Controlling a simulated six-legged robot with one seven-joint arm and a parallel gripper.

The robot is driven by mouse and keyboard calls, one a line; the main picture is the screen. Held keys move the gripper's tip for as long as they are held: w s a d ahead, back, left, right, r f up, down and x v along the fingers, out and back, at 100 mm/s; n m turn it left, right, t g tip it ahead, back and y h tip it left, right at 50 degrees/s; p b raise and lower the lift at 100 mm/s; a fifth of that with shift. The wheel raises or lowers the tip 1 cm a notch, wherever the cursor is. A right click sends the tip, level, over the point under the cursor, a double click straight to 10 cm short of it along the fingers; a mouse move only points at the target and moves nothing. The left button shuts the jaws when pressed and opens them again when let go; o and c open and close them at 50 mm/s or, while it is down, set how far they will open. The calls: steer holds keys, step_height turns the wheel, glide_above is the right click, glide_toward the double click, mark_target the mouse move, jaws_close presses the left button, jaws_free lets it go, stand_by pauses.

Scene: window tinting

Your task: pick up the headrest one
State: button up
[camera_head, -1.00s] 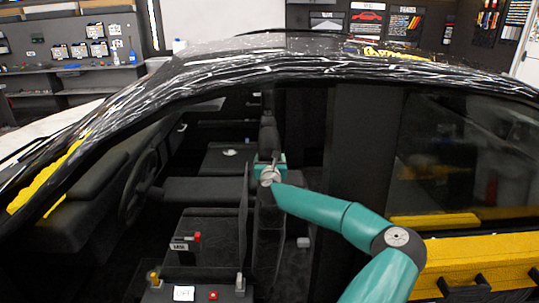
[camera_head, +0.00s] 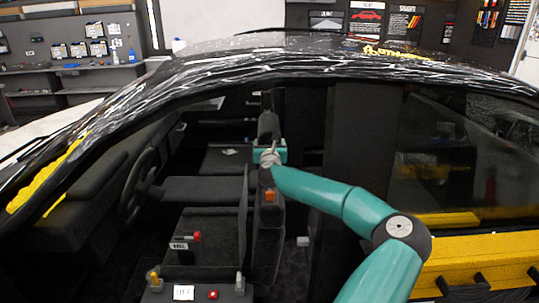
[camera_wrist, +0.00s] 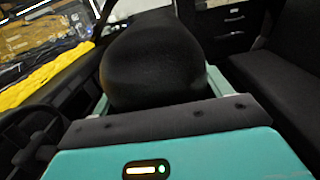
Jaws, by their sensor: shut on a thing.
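The headrest (camera_head: 268,125) is a black padded block above the front seat back (camera_head: 268,235) inside the car. In the wrist view the headrest (camera_wrist: 155,65) fills the space between the teal jaws. My gripper (camera_head: 269,154) is shut on it, and it also shows in the wrist view (camera_wrist: 158,92). The lower part of the headrest is hidden behind my gripper. An orange piece (camera_head: 270,196) shows on the seat back below my gripper.
The car's dark roof edge (camera_head: 300,70) arches above my arm. The steering wheel (camera_head: 138,187) is at the left. A yellow door panel (camera_head: 480,262) stands at the right. A box with a lever and red button (camera_head: 213,294) is in front.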

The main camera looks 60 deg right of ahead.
step_height(320, 180, up, 12)
steer(key=shift+r, duration=0.1)
stand_by(0.9)
